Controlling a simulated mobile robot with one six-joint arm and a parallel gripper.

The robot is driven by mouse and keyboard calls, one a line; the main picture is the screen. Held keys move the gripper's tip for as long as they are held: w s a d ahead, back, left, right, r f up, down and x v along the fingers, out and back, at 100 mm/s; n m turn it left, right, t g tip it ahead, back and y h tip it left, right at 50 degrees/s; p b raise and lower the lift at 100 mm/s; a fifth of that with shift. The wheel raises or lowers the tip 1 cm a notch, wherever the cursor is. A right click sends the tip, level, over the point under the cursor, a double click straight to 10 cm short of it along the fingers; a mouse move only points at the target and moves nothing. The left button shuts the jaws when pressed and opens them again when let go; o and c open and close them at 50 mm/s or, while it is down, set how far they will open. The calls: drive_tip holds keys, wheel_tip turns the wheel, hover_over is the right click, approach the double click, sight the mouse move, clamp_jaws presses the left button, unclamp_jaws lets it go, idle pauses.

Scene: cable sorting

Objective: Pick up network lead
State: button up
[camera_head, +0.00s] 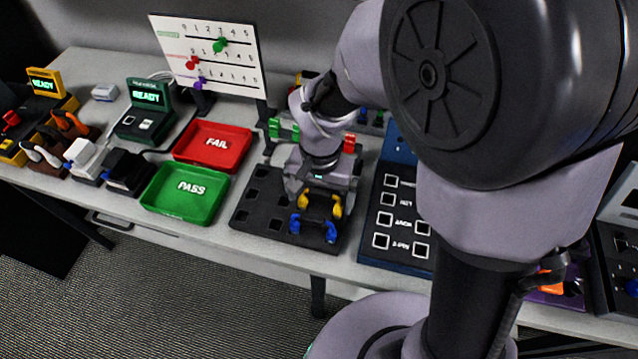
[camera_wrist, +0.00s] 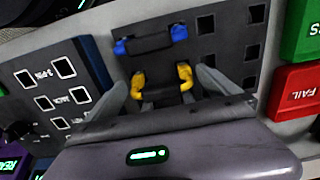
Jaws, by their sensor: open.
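A short lead with yellow ends (camera_head: 336,210) lies on the black socketed tray (camera_head: 246,217) in the middle of the table. My gripper (camera_head: 319,198) is low over it, open. In the wrist view the yellow-ended lead (camera_wrist: 185,75) shows between the open fingers, and I cannot tell whether they touch it. A lead with blue ends (camera_head: 330,232) lies beside it on the tray's front edge; it also shows in the wrist view (camera_wrist: 179,33). Green (camera_head: 276,128) and red (camera_head: 349,143) ends show behind my gripper, partly hidden. No legible mark tells which one is the network lead.
A green PASS tray (camera_head: 171,208) and a red FAIL tray (camera_head: 236,161) stand left of the socketed tray. A dark blue labelled panel (camera_head: 403,257) stands close on its right. A white board (camera_head: 208,65) rises behind. Several tools and devices fill the table's left end.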

wheel_tip(320, 180, down, 3)
drive_tip(key=shift+r+b, duration=0.1)
drive_tip(key=shift+b, duration=0.2)
drive_tip(key=shift+r, duration=0.15)
drive_tip(key=shift+c, duration=0.7)
drive_tip(key=c, duration=1)
wheel_tip(320, 180, up, 10)
drive_tip(key=p, duration=0.5)
drive_tip(key=shift+r, duration=0.15)
drive_tip(key=shift+r+p, duration=1.35)
drive_tip(key=shift+r, duration=0.1)
drive_tip(key=shift+f, duration=0.1)
